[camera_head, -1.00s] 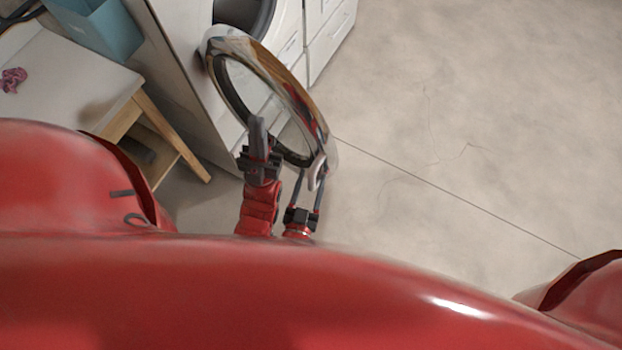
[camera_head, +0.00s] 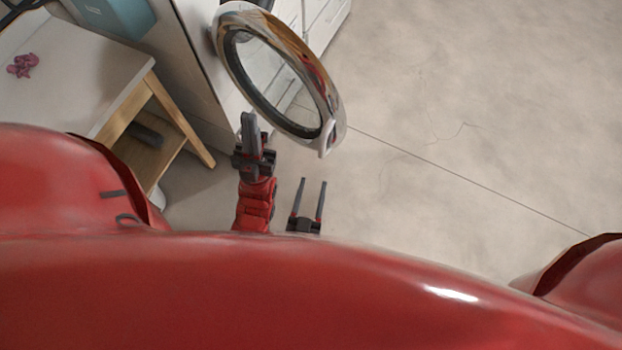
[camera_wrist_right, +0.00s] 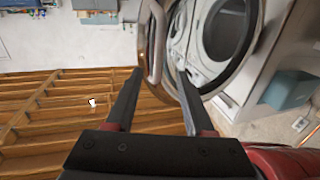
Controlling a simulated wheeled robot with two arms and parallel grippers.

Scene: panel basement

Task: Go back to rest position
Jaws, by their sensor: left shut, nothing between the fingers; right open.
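My left gripper (camera_head: 249,122) is in the middle of the head view, its fingers shut together with nothing between them. It is beside the lower left edge of the open round washer door (camera_head: 326,92). My right gripper (camera_head: 312,183) is to its right, with two fingers apart and empty, below the door and clear of it in the head view. In the right wrist view the open right gripper (camera_wrist_right: 160,77) has the door's pale handle (camera_wrist_right: 156,45) showing beyond and between its fingers. My arms are partly hidden behind my red body.
A blue box (camera_head: 118,18) and white cabinets (camera_head: 318,22) are at the back. The concrete floor (camera_head: 480,100) at the right is clear. Wooden shelving (camera_wrist_right: 55,115) shows in the right wrist view.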

